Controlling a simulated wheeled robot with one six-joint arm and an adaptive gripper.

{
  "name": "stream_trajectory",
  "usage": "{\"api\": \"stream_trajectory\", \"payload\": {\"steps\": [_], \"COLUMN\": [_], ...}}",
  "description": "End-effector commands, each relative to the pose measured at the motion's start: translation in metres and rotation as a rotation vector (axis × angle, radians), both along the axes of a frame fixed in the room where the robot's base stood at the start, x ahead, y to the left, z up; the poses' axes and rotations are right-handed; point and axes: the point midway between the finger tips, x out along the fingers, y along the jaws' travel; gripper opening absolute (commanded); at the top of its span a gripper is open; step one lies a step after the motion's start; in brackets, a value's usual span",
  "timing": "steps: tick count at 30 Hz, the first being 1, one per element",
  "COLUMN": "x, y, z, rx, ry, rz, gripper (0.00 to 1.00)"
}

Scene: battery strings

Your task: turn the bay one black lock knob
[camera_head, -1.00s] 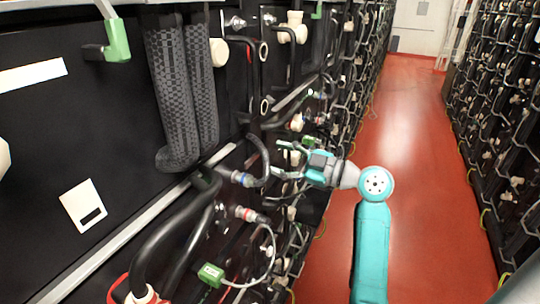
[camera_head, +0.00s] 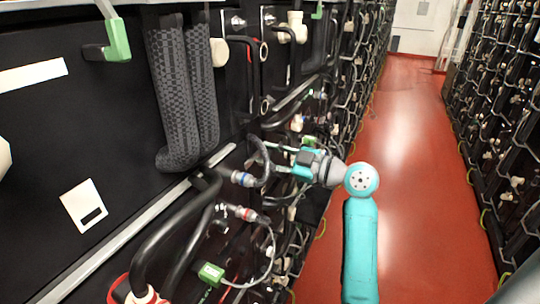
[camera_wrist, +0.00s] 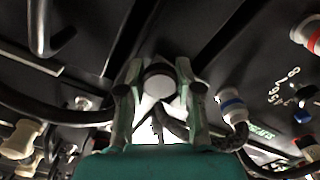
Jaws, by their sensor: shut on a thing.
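The lock knob (camera_wrist: 158,84) is in the middle of the wrist view, round, with a dark rim and a pale front face. The two green fingers of my gripper (camera_wrist: 159,72) stand on either side of it and are shut on it. In the head view my gripper (camera_head: 272,163) reaches left to the dark battery rack, beside a curved black cable. The knob itself cannot be made out there, hidden by the fingers and cables. How far the knob is turned cannot be told.
Connectors with blue (camera_head: 241,179) and red (camera_head: 243,213) rings sit close to my gripper. A thick black cable (camera_head: 165,238) loops at the lower left. A blue-ringed connector (camera_wrist: 231,104) is right of the fingers. The red aisle floor (camera_head: 415,190) is clear.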

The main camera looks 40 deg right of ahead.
Motion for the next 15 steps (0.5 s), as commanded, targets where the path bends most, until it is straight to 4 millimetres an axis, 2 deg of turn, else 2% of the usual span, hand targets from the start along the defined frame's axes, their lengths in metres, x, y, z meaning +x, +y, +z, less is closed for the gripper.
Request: {"api": "stream_trajectory", "payload": {"steps": [8,15], "x": [0.0001,0.0002], "y": [0.0001,0.0], "z": [-0.0002,-0.0002], "rx": [0.07,0.235], "ry": [0.026,0.086], "rz": [0.001,0.001], "gripper": [0.0,0.0]}}
